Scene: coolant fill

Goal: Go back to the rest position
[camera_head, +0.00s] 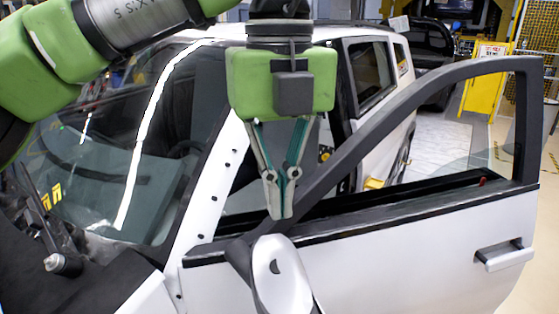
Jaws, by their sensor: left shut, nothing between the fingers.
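My left gripper (282,213) points down in the middle of the head view, with its green body above and its fingertips together and empty. It hangs in front of the white car's open door, and its tips show just above the side mirror (281,272). Whether the tips touch the mirror or door cannot be told. My left arm comes in from the upper left, across the windshield (130,170). My right gripper is not in view.
The white car door (410,262) stands open on the right, its dark window frame (440,78) rising beside my gripper. The dark engine bay (70,280) is at lower left. A yellow stand (483,82) and another dark vehicle (432,45) are at the back right.

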